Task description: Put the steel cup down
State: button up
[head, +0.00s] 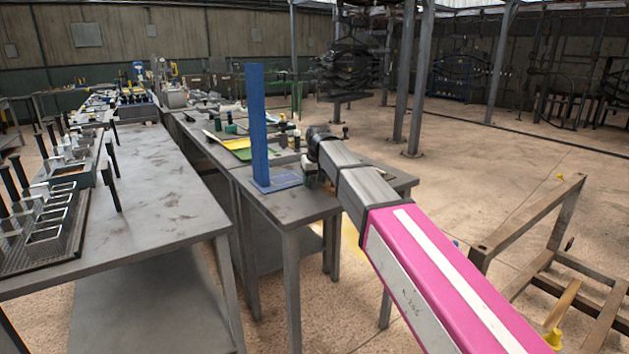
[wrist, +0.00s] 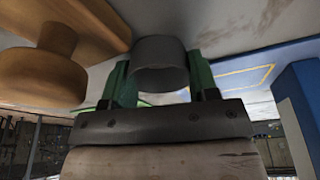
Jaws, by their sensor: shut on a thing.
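In the wrist view, my gripper (wrist: 161,80) has its green fingers shut on the steel cup (wrist: 160,54), one finger on each side. The cup is a plain dull grey cylinder. The grey table top (wrist: 240,25) shows close beyond it; I cannot tell whether the cup touches it. In the head view, my pink and grey arm reaches over the right end of the middle table (head: 308,205).
A blue upright post (head: 256,115) on a flat blue base stands beside my arm; it also shows at the right of the wrist view (wrist: 300,90). A brown, knob-shaped object (wrist: 45,75) is close on the left of the wrist view. A long rack table (head: 165,200) stands left.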

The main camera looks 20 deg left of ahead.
jog(key=shift+f, duration=0.15)
jog(key=o, duration=1)
